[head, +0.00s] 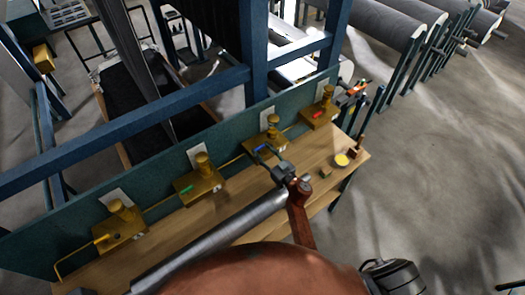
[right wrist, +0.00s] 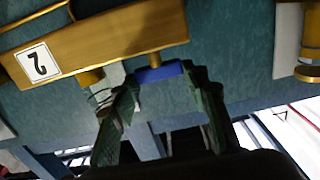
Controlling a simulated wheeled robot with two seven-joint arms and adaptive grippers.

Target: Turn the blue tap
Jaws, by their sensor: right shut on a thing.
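The blue tap's handle (head: 260,148) sticks out from a brass valve block (head: 268,137) at the back of the wooden bench. In the head view my right gripper (head: 264,155) reaches in from the front and is shut on the handle. The fingers partly cover the handle there. My left gripper is not in view.
The wooden bench (head: 240,205) holds a small yellow-topped item (head: 341,160) at right. Open floor lies to the right.

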